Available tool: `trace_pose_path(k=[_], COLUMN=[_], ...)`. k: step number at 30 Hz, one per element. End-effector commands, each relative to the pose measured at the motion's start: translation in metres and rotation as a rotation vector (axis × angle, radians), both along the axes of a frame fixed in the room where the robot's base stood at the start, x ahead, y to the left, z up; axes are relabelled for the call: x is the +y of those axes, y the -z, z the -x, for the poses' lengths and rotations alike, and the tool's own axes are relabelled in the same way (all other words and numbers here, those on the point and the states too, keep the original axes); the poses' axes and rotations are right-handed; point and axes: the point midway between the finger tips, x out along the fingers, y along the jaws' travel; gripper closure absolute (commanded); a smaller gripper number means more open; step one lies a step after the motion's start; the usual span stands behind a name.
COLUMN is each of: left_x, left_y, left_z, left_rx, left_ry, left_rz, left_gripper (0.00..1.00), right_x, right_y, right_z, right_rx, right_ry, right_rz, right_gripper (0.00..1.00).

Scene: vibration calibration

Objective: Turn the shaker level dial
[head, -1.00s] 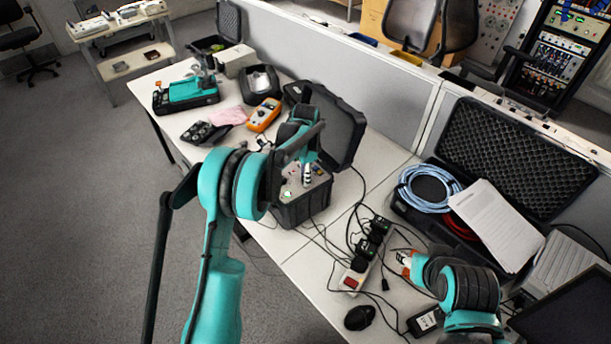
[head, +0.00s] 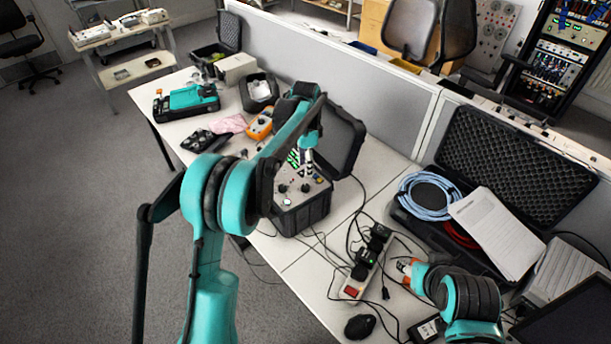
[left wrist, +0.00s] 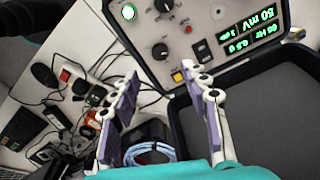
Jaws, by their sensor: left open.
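The shaker unit is a black case with a light control panel (head: 318,190), standing open on the table. In the left wrist view, the panel carries several dark knobs, one dial (left wrist: 160,51) near the fingertips, a round green-lit button (left wrist: 129,12), a yellow button (left wrist: 177,77) and a black display (left wrist: 250,40) with green digits. Which knob is the level dial I cannot tell. My left gripper (head: 307,168) is above the panel, also seen in the left wrist view (left wrist: 160,72). Its fingers are apart and empty.
The raised case lid (head: 343,140) stands behind the panel. A power strip (head: 365,265) with cables lies to its right, near a black mouse (head: 360,327). An open case (head: 515,165) holds a blue cable (head: 428,195). An orange meter (head: 260,125) lies on the left.

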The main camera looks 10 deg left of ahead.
Motion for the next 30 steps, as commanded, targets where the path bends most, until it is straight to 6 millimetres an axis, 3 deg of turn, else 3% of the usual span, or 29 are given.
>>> trace_pose_path(k=[6,23,26,30], left_x=[0.000,0.000,0.003,0.010], left_y=[-0.023,-0.027,-0.035,-0.059], left_z=[0.000,0.001,0.010,0.040], left_rx=[0.000,-0.002,-0.020,-0.084], left_ry=[0.000,-0.004,-0.036,-0.148], left_rz=[0.000,0.000,0.002,0.012], left_gripper=[0.54,0.54,0.54,0.54], right_x=[0.000,0.000,0.000,0.000], right_y=[0.000,0.000,0.002,0.009], right_z=[0.000,0.000,0.000,0.000], right_rx=[0.000,0.000,0.000,0.000], right_ry=[0.000,0.000,0.000,0.000], right_rz=[0.000,0.000,0.000,0.000], right_gripper=[0.54,0.54,0.54,0.54])
